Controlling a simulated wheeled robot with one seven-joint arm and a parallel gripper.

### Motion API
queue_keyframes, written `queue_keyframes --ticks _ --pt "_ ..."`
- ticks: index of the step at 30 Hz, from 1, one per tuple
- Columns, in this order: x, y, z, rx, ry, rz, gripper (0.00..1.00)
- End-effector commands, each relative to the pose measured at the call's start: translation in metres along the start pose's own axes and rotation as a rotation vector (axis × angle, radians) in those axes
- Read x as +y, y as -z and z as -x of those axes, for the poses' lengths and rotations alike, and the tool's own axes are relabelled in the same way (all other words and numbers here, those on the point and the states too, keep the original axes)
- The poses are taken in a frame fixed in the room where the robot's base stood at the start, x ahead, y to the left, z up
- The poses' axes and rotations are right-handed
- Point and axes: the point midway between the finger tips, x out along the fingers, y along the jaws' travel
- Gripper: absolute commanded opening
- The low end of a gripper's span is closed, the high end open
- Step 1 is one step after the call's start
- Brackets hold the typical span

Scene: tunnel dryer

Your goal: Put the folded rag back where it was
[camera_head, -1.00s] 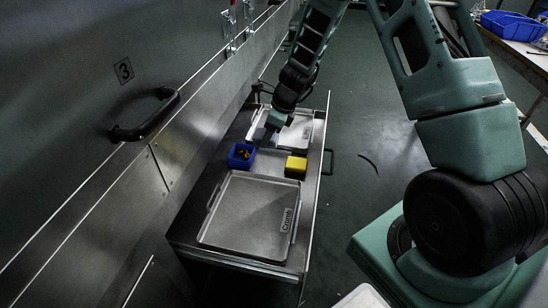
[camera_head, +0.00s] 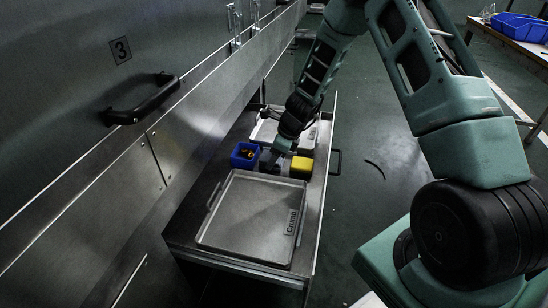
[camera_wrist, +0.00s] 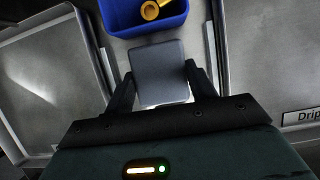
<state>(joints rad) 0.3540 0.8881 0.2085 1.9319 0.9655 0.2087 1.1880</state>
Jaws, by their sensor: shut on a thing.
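The folded rag (camera_wrist: 160,66) looks like a flat grey square in the wrist view. It sits between the two fingers of my gripper (camera_wrist: 163,80), which is shut on it. The rag cannot be made out clearly there. In the wrist view the blue bin (camera_wrist: 118,24) is just beyond the rag. Whether the rag touches the surface below cannot be told.
A metal tray labelled "Crumb" (camera_head: 246,222) lies in the near part of the open drawer (camera_head: 215,262). A second tray (camera_head: 264,130) lies behind; a "Drip" label (camera_wrist: 306,117) shows in the wrist view. A steel wall with a black handle (camera_head: 143,103) borders the left.

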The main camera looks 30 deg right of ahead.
Motion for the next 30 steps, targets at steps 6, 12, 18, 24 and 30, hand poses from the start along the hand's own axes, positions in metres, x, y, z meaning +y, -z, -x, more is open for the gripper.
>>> queue_keyframes --ticks 6,12,18,24,30 --pt "0.0 0.001 -0.003 0.0 0.0 0.0 0.64" --pt "0.0 0.001 -0.003 0.0 -0.001 0.0 0.77" --pt "0.0 -0.001 0.002 0.0 0.0 0.0 0.77" --pt "-0.001 -0.002 0.033 0.0 0.002 0.0 0.77" --pt "-0.001 -0.002 0.077 0.001 0.002 0.0 0.77"
